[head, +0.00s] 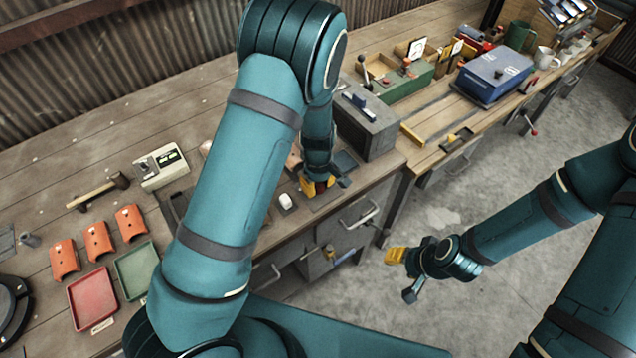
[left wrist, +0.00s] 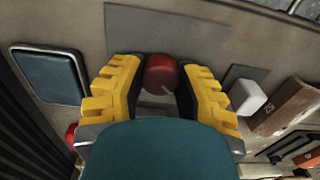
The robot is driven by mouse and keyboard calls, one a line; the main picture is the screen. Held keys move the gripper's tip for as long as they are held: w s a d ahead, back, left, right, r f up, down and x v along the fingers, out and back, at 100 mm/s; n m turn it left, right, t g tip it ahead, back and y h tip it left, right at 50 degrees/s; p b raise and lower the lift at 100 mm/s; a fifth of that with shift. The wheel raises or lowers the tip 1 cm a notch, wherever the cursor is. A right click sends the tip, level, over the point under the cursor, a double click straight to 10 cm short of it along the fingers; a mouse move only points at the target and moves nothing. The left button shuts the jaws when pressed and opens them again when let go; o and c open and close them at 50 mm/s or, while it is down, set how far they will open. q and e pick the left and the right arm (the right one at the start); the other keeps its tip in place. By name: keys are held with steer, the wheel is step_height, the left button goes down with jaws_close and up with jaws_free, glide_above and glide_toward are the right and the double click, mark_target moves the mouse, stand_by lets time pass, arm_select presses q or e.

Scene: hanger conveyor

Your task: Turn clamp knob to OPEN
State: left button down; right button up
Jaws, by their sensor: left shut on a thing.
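The red clamp knob (left wrist: 161,72) shows in the left wrist view, between the two yellow-padded fingers of my left gripper (left wrist: 160,85). A short pale mark shows on its near side. The fingers are shut on the knob, one on each side. In the head view my left gripper (head: 319,184) points down at the bench's front edge, and the knob is largely hidden there. No OPEN label can be read, so I cannot tell the knob's setting. My right gripper (head: 402,275) is empty, its fingers apart, over the floor in front of the bench.
A white block (head: 286,201) sits beside my left gripper; a dark square pad (left wrist: 48,75) lies on its other side. A grey box (head: 368,130) stands behind on the bench (head: 60,180). Orange parts (head: 98,240), a red tray (head: 92,298) and a green tray (head: 137,271) lie left.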

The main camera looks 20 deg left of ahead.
mark_target(318, 185)
arm_select(q)
steer(key=shift+s+f, duration=0.1)
steer(key=c, duration=0.6)
jaws_free()
steer(key=shift+o, duration=0.2)
steer(key=shift+r, duration=0.4)
step_height(318, 185, up, 11)
steer(key=shift+r, duration=0.15)
